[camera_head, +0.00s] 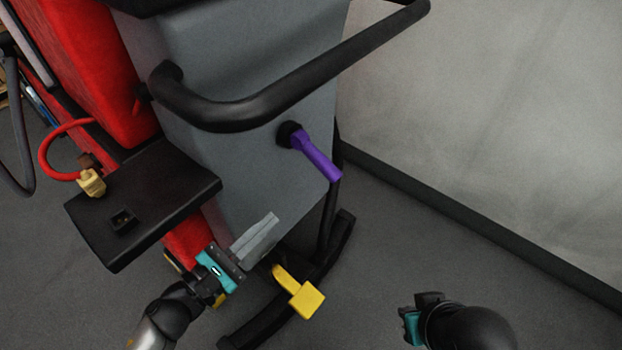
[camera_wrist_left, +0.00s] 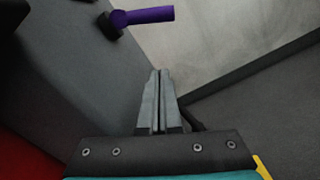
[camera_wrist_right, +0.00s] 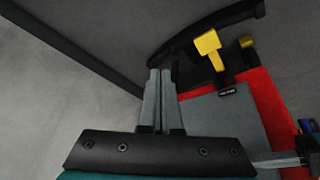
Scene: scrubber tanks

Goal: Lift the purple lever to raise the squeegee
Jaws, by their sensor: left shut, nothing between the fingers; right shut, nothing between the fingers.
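The purple lever (camera_head: 317,158) sticks out from a black pivot on the grey back of the scrubber and slopes down to the right. It also shows in the left wrist view (camera_wrist_left: 142,16), above and ahead of the fingertips. My left gripper (camera_head: 266,226) is shut and empty, below and left of the lever and apart from it. The left wrist view shows its two fingers (camera_wrist_left: 159,75) together. My right gripper is shut and empty in the right wrist view (camera_wrist_right: 161,75). In the head view its fingers are hidden at the lower right. The squeegee (camera_head: 262,325) appears as a dark curved bar near the floor.
A black handlebar (camera_head: 290,92) curves out above the lever. A yellow pedal (camera_head: 305,298) sits low beside my left gripper. A black shelf (camera_head: 145,200) juts out at the left. A grey wall (camera_head: 490,130) stands at the right, with open floor before it.

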